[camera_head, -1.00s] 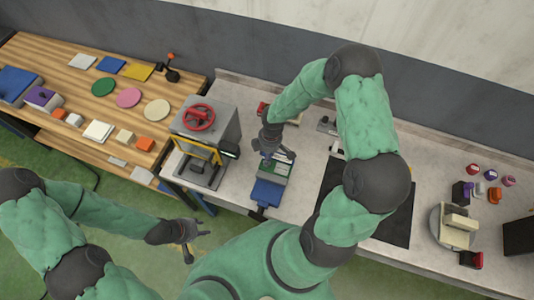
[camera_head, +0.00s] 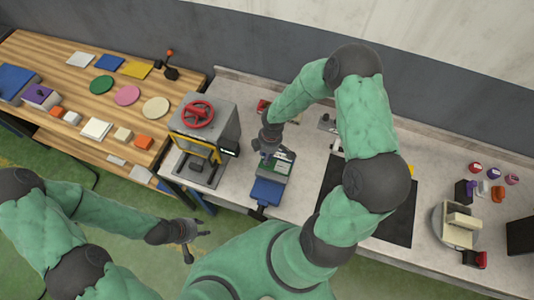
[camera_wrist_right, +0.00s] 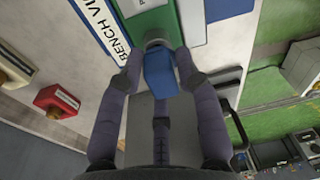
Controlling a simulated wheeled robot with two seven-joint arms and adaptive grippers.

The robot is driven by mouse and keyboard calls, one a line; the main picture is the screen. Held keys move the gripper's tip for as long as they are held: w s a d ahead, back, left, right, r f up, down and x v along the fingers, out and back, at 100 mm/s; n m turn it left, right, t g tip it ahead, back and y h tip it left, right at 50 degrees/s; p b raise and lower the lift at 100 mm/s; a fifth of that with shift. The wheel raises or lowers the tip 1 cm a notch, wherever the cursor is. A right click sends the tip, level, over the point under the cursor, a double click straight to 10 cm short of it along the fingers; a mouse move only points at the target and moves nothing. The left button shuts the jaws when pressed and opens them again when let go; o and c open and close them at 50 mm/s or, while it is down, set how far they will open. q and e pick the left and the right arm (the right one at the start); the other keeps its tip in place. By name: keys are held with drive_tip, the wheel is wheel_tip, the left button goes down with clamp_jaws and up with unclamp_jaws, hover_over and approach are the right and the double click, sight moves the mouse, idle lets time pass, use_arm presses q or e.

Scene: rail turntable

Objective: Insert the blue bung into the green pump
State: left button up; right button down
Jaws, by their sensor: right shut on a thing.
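The blue bung (camera_wrist_right: 160,74) shows in the right wrist view as a small block between the fingers of my right gripper (camera_wrist_right: 156,66), which is shut on it. The far end of the bung is at or very near a round grey collar (camera_wrist_right: 155,42) on the green pump (camera_wrist_right: 147,18); I cannot tell how far in it is. In the head view my right gripper (camera_head: 267,156) is right over the green pump (camera_head: 281,167) and hides the bung. My left gripper (camera_head: 196,241) is open and empty, low on the left, away from the bench.
A blue block (camera_head: 267,192) is at the pump's near side. A grey press with a red wheel (camera_head: 198,114) stands to its left. A black mat (camera_head: 397,225) lies to the right, partly behind my arm.

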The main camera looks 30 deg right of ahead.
drive_tip(key=shift+f+b, duration=0.6)
drive_tip(key=shift+f, duration=0.1)
drive_tip(key=c, duration=0.8)
unclamp_jaws()
drive_tip(key=r, duration=0.8)
drive_tip(key=d+r, duration=0.1)
drive_tip(key=r, duration=0.3)
drive_tip(key=shift+s, duration=0.1)
